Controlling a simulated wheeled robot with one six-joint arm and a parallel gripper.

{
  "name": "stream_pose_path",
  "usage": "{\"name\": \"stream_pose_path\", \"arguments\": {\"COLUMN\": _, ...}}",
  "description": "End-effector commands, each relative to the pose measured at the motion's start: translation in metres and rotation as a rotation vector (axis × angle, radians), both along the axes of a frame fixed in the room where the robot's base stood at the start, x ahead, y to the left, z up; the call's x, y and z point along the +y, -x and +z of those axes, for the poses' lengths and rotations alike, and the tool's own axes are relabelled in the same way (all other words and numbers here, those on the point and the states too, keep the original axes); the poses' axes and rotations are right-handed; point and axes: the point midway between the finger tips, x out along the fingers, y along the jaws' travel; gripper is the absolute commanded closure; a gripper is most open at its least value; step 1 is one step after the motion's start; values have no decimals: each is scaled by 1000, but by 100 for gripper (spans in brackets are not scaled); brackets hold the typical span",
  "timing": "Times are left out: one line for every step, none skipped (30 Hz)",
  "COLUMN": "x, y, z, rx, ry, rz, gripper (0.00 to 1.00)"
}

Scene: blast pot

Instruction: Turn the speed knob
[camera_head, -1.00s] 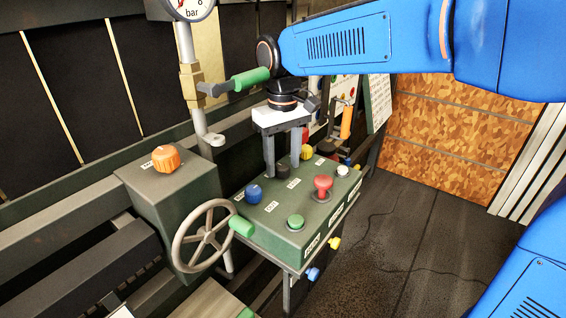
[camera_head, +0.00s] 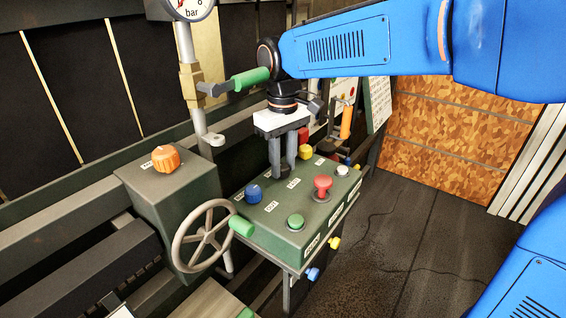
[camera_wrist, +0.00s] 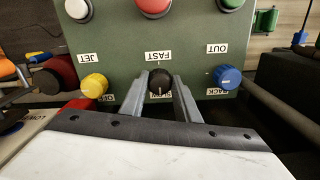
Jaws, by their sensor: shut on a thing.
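The speed knob is a small black knob (camera_head: 284,172) on the green control box (camera_head: 262,221). In the wrist view the black knob (camera_wrist: 160,82) sits below a FAST label, with a partly hidden label at its lower side. A short pale mark shows on its face. My gripper (camera_head: 283,165) reaches straight down from above, its grey fingers one on each side of the knob. In the wrist view my gripper (camera_wrist: 159,90) is shut on the knob. The fingers hide part of it in the head view.
A blue knob (camera_head: 253,194) and a yellow knob (camera_head: 305,152) flank the black one closely. A red mushroom button (camera_head: 322,184), a green button (camera_head: 295,221) and a white button (camera_head: 342,170) stand nearby. A handwheel (camera_head: 204,236) and an orange knob (camera_head: 165,158) are at the left.

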Motion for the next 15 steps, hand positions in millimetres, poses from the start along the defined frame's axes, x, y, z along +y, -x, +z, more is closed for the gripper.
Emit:
{"name": "stream_pose_path", "arguments": {"x": 0, "y": 0, "z": 0, "rx": 0, "ry": 0, "rz": 6, "gripper": 93}}
{"name": "stream_pose_path", "arguments": {"x": 0, "y": 0, "z": 0, "rx": 0, "ry": 0, "rz": 8, "gripper": 93}}
{"name": "stream_pose_path", "arguments": {"x": 0, "y": 0, "z": 0, "rx": 0, "ry": 0, "rz": 8, "gripper": 93}}
{"name": "stream_pose_path", "arguments": {"x": 0, "y": 0, "z": 0, "rx": 0, "ry": 0, "rz": 8, "gripper": 93}}
{"name": "stream_pose_path", "arguments": {"x": 0, "y": 0, "z": 0, "rx": 0, "ry": 0, "rz": 8, "gripper": 93}}
{"name": "stream_pose_path", "arguments": {"x": 0, "y": 0, "z": 0, "rx": 0, "ry": 0, "rz": 8, "gripper": 93}}
{"name": "stream_pose_path", "arguments": {"x": 0, "y": 0, "z": 0, "rx": 0, "ry": 0, "rz": 8, "gripper": 93}}
{"name": "stream_pose_path", "arguments": {"x": 0, "y": 0, "z": 0, "rx": -1, "ry": -1, "rz": 8, "gripper": 93}}
{"name": "stream_pose_path", "arguments": {"x": 0, "y": 0, "z": 0, "rx": -1, "ry": -1, "rz": 8, "gripper": 64}}
{"name": "stream_pose_path", "arguments": {"x": 0, "y": 0, "z": 0, "rx": -1, "ry": -1, "rz": 8, "gripper": 57}}
{"name": "stream_pose_path", "arguments": {"x": 0, "y": 0, "z": 0, "rx": 0, "ry": 0, "rz": 8, "gripper": 52}}
{"name": "stream_pose_path", "arguments": {"x": 0, "y": 0, "z": 0, "rx": -1, "ry": -1, "rz": 7, "gripper": 52}}
{"name": "stream_pose_path", "arguments": {"x": 0, "y": 0, "z": 0, "rx": -1, "ry": -1, "rz": 7, "gripper": 52}}
{"name": "stream_pose_path", "arguments": {"x": 0, "y": 0, "z": 0, "rx": 0, "ry": 0, "rz": 7, "gripper": 52}}
{"name": "stream_pose_path", "arguments": {"x": 0, "y": 0, "z": 0, "rx": 0, "ry": 0, "rz": 7, "gripper": 52}}
